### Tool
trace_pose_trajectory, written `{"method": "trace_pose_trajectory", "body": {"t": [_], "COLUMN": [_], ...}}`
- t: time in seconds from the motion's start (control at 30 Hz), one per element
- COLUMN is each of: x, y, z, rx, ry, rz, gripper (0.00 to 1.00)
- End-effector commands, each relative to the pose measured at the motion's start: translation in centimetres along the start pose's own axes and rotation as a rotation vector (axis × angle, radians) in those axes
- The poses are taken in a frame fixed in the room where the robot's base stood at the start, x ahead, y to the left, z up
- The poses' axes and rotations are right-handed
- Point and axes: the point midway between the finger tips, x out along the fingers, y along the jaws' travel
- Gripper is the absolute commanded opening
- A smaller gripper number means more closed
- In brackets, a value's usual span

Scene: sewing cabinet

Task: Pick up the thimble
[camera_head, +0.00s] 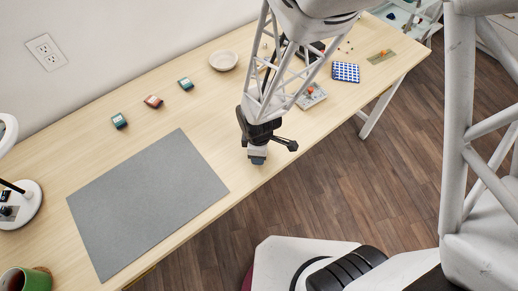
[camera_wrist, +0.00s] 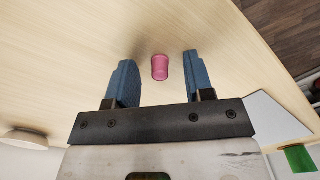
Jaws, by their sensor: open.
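A small pink thimble (camera_wrist: 160,67) shows in the wrist view on the light wood table. It lies in the gap between my two blue fingertips as seen from the wrist, with clear space on both sides of it. My gripper (camera_wrist: 157,60) is open and holds nothing. In the head view my gripper (camera_head: 258,160) points down over the table near its front edge, and the thimble is hidden there. I cannot tell how high the fingertips are above the table.
A grey mat (camera_head: 147,203) lies left of my gripper. Several small boxes (camera_head: 153,101) and a pale bowl (camera_head: 223,60) stand farther back. A small tray (camera_head: 311,96) and a blue checked pad (camera_head: 345,72) lie to the right. The table's front edge is close by.

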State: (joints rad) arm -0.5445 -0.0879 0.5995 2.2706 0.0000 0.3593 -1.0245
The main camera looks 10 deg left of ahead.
Motion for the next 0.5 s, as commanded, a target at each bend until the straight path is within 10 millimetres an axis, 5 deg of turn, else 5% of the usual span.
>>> {"method": "trace_pose_trajectory", "body": {"t": [0.2,0.5], "x": [-0.01,-0.01], "y": [0.0,-0.01], "z": [0.0,0.0], "rx": [0.0,0.0], "ry": [0.0,0.0], "rz": [0.0,0.0], "gripper": [0.48,0.02]}}
